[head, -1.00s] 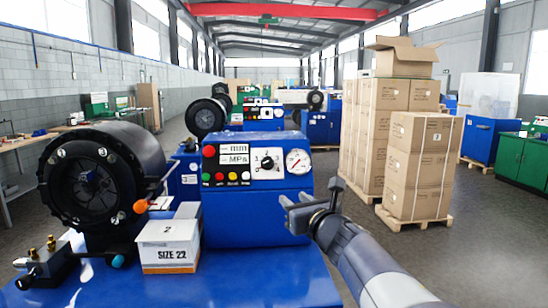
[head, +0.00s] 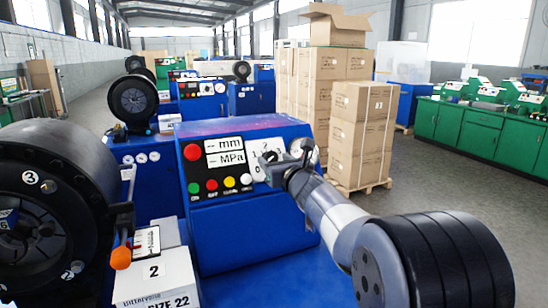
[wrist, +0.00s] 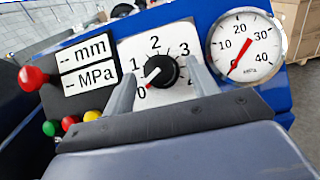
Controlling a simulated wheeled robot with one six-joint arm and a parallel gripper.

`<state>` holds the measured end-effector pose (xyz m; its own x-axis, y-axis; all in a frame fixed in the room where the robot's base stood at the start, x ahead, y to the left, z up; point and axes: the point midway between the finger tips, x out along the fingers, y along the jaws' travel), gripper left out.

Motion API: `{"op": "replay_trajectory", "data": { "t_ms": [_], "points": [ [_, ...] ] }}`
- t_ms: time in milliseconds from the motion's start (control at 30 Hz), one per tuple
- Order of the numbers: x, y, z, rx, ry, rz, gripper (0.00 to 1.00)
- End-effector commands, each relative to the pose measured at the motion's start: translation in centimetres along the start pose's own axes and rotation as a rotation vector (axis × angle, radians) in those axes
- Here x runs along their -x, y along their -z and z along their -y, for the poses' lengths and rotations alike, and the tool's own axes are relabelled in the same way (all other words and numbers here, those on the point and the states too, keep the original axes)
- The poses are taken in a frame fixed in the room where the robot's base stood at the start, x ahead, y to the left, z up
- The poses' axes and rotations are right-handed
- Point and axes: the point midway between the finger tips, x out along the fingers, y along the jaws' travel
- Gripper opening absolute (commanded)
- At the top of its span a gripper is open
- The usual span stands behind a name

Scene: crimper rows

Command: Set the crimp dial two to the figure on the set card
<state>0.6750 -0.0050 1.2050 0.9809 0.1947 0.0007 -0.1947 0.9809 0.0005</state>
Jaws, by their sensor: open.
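The crimp dial (wrist: 162,70) is a black knob on a white plate marked 0 to 4. Its red mark points down-left, close to the 0. In the head view most of the dial plate (head: 260,150) is hidden behind my gripper (head: 286,166). In the wrist view my gripper (wrist: 160,68) is open, one finger on each side of the knob; I cannot tell whether they touch it. A white box (head: 155,285) in front of the panel bears a 2 and SIZE 22. A small printed card (head: 146,242) shows behind the 2, its print unreadable.
Left of the panel stands a black crimping head (head: 45,190) with an orange-tipped lever (head: 121,257). A pressure gauge (wrist: 246,46) sits right of the dial, and a red button (wrist: 32,77) at the panel's left. Stacked cartons (head: 360,130) stand behind on the right.

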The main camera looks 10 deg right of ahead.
Motion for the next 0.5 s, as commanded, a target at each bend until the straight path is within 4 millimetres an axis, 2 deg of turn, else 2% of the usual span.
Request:
{"op": "replay_trajectory", "data": {
  "t_ms": [200,500],
  "points": [
    [-1.31,0.01,0.0,0.001,0.0,-0.001,0.56],
    [-1.39,0.03,0.0,0.001,0.001,0.0,0.54]
  ]
}}
